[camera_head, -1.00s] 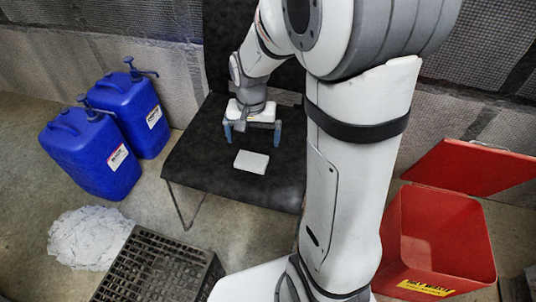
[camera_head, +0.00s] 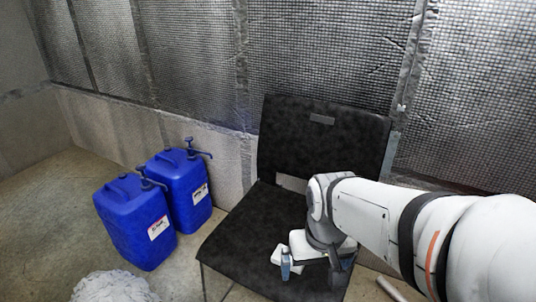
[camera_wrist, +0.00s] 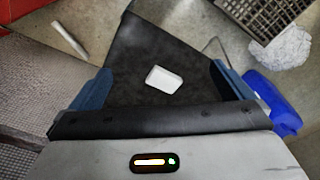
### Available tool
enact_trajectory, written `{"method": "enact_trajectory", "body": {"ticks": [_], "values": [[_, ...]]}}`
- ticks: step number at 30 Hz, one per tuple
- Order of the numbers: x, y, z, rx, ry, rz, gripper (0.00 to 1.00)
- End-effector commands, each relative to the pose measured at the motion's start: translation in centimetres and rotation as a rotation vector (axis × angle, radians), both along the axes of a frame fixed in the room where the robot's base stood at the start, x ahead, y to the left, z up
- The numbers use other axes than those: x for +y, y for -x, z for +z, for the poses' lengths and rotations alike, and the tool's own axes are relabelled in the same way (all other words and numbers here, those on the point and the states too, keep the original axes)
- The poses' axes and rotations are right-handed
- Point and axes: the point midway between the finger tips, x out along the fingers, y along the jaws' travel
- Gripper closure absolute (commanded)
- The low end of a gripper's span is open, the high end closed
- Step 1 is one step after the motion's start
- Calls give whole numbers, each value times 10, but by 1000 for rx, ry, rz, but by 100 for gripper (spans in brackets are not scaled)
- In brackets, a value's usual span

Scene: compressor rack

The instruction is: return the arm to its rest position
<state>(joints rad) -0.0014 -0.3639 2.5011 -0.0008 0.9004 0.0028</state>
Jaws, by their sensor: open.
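My gripper (camera_head: 313,270) is over the seat of a black chair (camera_head: 240,240), at the end of my white arm that comes in from the right. In the wrist view my gripper (camera_wrist: 165,85) has its two blue fingers wide apart with nothing between them. A small white block (camera_head: 277,256) lies on the chair seat, partly hidden by my gripper in the head view. In the wrist view the white block (camera_wrist: 163,79) lies below the gap between the fingers, apart from both.
Two blue jugs with pumps (camera_head: 135,222) (camera_head: 182,190) stand left of the chair. A pale crumpled heap (camera_head: 112,288) lies on the floor. The wrist view shows a dark crate (camera_wrist: 262,20), a red bin edge (camera_wrist: 25,10) and a white stick-like object (camera_wrist: 68,40). A mesh-covered wall rises behind.

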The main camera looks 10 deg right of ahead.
Motion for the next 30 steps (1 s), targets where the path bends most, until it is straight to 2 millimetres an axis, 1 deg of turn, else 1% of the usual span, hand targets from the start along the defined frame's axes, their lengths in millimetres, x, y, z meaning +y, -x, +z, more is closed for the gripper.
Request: {"method": "enact_trajectory", "body": {"ticks": [1,2,5,6,9,14,21,25,27,30], "values": [[0,-1,16,-6,0,-1,0],[0,-1,23,-10,0,-2,0],[0,-3,55,-28,-1,-4,0],[0,-4,68,-36,-1,-5,0],[0,-6,101,-61,-2,-8,0],[0,-9,151,-93,-3,-12,0],[-1,-12,227,-141,-5,-17,0],[-1,-9,261,-147,-3,-13,0],[-1,-6,273,-141,-2,-9,0],[-1,-1,284,-129,1,-2,0]]}}
